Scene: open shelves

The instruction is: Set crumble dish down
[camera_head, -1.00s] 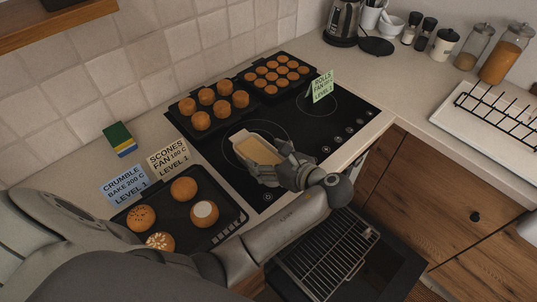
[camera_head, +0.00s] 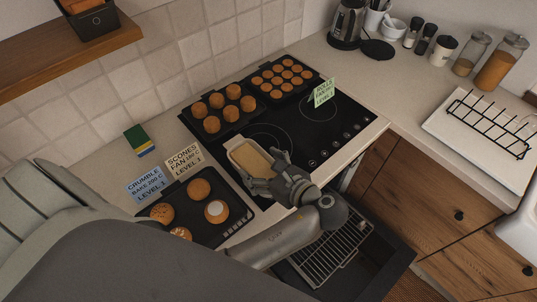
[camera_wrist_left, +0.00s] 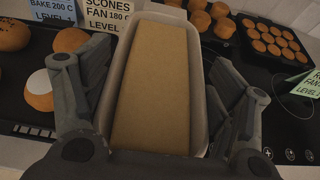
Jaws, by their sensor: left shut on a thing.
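The crumble dish (camera_head: 235,160) is a cream rectangular dish with a flat tan filling. My left gripper (camera_head: 272,173) is shut on its near end and holds it over the left part of the black hob. In the left wrist view the dish (camera_wrist_left: 152,85) lies lengthwise between the two fingers. Whether its base touches the hob cannot be told. The blue crumble card (camera_head: 148,184), reading "Bake 200 C Level 1", stands at the back of the tray with large buns. My right gripper is not in view.
The dark bun tray (camera_head: 233,222) is left of the dish. Two trays of rolls (camera_head: 225,114) stand behind it. The scones card (camera_head: 183,160) and green rolls card (camera_head: 323,92) stand nearby. An oven rack (camera_head: 332,252) sits below.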

